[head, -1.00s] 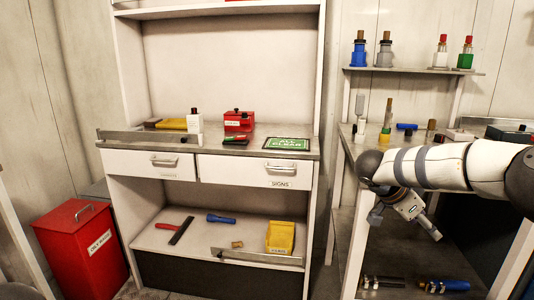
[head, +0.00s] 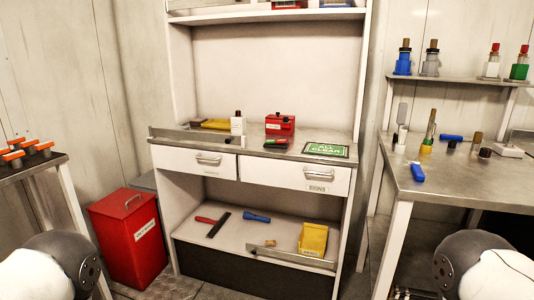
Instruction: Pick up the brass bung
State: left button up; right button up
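No thing is clearly recognisable as the brass bung. A small tan-brown piece (head: 270,243) lies on the cabinet's lower shelf, left of a yellow bin; it is too small to tell what it is. A short brown cylinder (head: 477,138) stands on the right-hand bench and could also be brass-coloured. Neither of my grippers is in view. Only rounded parts of my arms show at the bottom left and bottom right corners, well apart from both pieces.
The cabinet worktop (head: 262,146) holds a red box (head: 280,125), a white bottle (head: 238,124) and a green sign (head: 326,150). A yellow bin (head: 313,239) sits behind a low metal lip. A red bin (head: 130,238) stands left. The right bench (head: 455,185) has clear room in front.

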aim_at(477, 138)
jog(key=z, duration=1.35)
jog(key=i+l+u, duration=0.2)
jog(key=l+u, duration=0.2)
jog(key=l, duration=0.3)
jog(key=i+l+u, duration=0.1)
jog(key=l+u, duration=0.25)
jog(key=l, duration=0.35)
jog(key=l+u, duration=0.4)
jog(key=l, duration=0.3)
